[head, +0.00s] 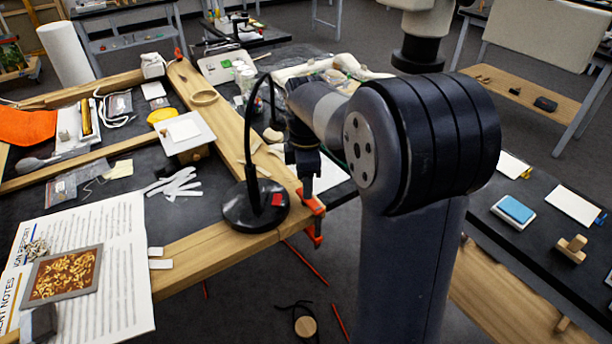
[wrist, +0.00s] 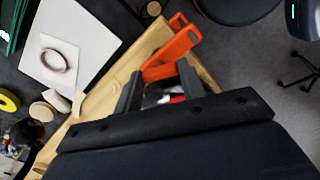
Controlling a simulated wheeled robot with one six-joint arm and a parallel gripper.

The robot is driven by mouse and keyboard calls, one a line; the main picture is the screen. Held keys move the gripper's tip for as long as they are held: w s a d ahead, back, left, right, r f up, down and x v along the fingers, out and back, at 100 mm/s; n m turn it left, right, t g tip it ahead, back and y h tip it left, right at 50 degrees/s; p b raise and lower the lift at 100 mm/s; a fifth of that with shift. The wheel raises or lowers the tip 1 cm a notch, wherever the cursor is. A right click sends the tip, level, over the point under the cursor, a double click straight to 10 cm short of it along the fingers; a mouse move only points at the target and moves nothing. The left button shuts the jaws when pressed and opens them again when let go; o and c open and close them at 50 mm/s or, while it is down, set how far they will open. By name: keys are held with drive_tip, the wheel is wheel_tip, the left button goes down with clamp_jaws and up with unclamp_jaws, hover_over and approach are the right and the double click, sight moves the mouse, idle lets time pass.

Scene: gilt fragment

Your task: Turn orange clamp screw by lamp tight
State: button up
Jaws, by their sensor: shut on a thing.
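An orange clamp (head: 314,236) grips the wooden table edge just right of the black lamp base (head: 255,206) in the head view. My gripper (head: 304,188) points down at the top of this clamp. In the wrist view, the orange clamp (wrist: 172,52) reaches up and right from between the two grey fingers of my gripper (wrist: 160,88). The fingers are closed on an orange part of the clamp. Whether that part is the screw itself cannot be told, as the fingers and wrist hide it.
The lamp's curved black neck (head: 250,130) stands close left of my arm. White strips (head: 175,184) and a printed sheet (head: 95,265) lie on the worktable.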

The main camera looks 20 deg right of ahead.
drive_tip(key=m+p, duration=0.1)
drive_tip(key=m, duration=0.2)
drive_tip(key=shift+r+m+p, duration=0.1)
drive_tip(key=shift+m+p, duration=0.25)
drive_tip(key=shift+m, duration=0.05)
drive_tip(key=m+p, duration=0.1)
drive_tip(key=m, duration=0.2)
drive_tip(key=shift+m, duration=0.3)
drive_tip(key=m+p, duration=0.1)
drive_tip(key=m, duration=0.2)
drive_tip(key=shift+m, duration=0.4)
drive_tip(key=m+p, duration=0.1)
drive_tip(key=m, duration=0.2)
drive_tip(key=m+p, duration=0.1)
drive_tip(key=m, duration=0.6)
drive_tip(key=shift+m, duration=0.4)
drive_tip(key=m+p, duration=0.1)
drive_tip(key=m, duration=0.5)
drive_tip(key=shift+m, duration=0.4)
